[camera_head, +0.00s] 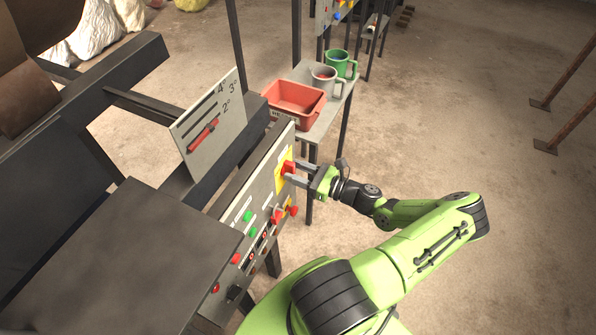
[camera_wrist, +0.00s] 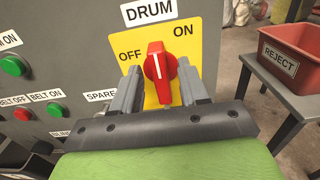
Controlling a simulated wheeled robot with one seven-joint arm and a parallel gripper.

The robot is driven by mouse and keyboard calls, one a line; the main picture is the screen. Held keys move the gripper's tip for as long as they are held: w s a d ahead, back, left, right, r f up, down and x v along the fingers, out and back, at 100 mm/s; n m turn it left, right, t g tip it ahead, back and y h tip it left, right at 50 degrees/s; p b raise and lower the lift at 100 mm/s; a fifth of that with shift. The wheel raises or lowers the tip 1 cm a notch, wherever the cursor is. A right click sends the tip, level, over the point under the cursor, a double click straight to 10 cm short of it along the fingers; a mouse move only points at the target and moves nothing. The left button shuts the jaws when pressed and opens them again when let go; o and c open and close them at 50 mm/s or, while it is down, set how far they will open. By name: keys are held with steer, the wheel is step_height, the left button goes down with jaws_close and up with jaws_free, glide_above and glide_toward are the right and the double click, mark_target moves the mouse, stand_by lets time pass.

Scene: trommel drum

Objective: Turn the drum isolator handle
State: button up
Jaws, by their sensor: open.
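The red drum isolator handle (camera_wrist: 160,76) sits on a yellow plate (camera_wrist: 200,22) marked OFF at the left and ON at the right, under a DRUM label (camera_wrist: 149,11). Its white line is nearly upright, leaning slightly left. My gripper (camera_wrist: 160,68) is open, with one finger on each side of the handle. Gaps show between the fingers and the handle, so it is not clamped; any light contact I cannot tell. In the head view the handle (camera_head: 288,167) is at the panel's upper right, with my gripper (camera_head: 297,173) reaching it from the right.
The grey panel (camera_wrist: 75,40) carries green buttons (camera_wrist: 14,66) and other red controls (camera_head: 277,216) lower left of the handle. A red REJECT bin (camera_head: 296,104) and mugs (camera_head: 324,80) stand on a bench behind. Open floor lies to the right.

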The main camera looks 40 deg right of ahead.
jaws_close()
steer(key=shift+n, duration=0.3)
steer(key=n+b, duration=0.1)
steer(key=n, duration=0.2)
steer(key=shift+a+f+n, duration=0.1)
steer(key=shift+a+n, duration=0.05)
steer(key=shift+n, duration=0.15)
steer(key=n+b, duration=0.2)
steer(key=n, duration=0.2)
steer(key=shift+s+a+f+n, duration=0.1)
steer(key=shift+n, duration=0.2)
steer(key=shift+a+f+n+b, duration=0.15)
steer(key=shift+n+b, duration=1.1)
steer(key=shift+n, duration=1)
steer(key=shift+d+f+n+b, duration=0.1)
steer(key=shift+n+b, duration=1.15)
steer(key=shift+n, duration=1)
